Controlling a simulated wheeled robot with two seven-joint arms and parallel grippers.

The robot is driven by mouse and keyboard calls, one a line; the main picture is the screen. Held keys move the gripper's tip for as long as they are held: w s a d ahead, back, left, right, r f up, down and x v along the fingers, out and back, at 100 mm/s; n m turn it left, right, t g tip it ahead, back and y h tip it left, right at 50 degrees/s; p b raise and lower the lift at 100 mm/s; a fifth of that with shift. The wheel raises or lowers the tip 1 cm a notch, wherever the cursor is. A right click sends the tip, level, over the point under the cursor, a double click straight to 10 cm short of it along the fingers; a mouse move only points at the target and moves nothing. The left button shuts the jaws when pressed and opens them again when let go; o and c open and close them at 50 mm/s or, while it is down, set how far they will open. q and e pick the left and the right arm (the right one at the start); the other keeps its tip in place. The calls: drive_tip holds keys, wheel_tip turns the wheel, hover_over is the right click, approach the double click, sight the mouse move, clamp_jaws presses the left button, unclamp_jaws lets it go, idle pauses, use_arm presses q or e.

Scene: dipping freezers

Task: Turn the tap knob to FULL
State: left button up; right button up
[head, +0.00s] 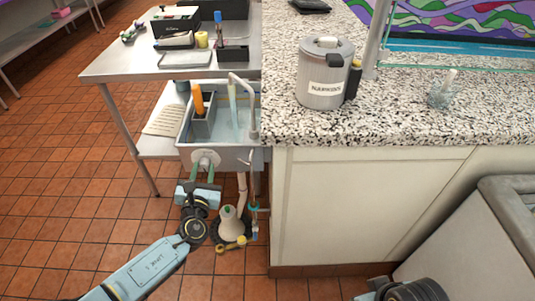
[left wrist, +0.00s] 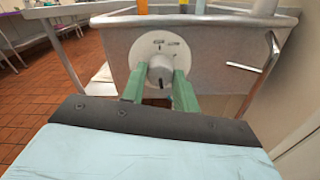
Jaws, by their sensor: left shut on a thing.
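The tap knob (left wrist: 161,70) is a grey round knob on a white dial plate (left wrist: 157,45), set on the front wall of the metal sink (head: 244,157). A dark mark shows low on the knob; the dial's print is too small to read. My left gripper (left wrist: 160,82) has its green fingers on both sides of the knob, shut on it. In the head view the dial plate (head: 206,155) shows just above the left gripper (head: 204,171). A curved metal tap (head: 252,105) stands over the sink.
An orange-handled tool (head: 198,100) stands in a grey holder (head: 203,125) in the sink. A cream cone-shaped thing (head: 231,222) stands on the floor right of my left gripper. The white counter (head: 345,205) closes off the right; open tiled floor (head: 60,200) lies left.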

use_arm(q)
drive_tip(key=o, duration=0.8)
drive_tip(key=shift+s+a+p, duration=0.1)
drive_tip(key=shift+s+p, duration=0.65)
drive_tip(key=shift+s, duration=1.25)
drive_tip(key=shift+s+p, duration=0.45)
drive_tip(key=shift+s, duration=1.1)
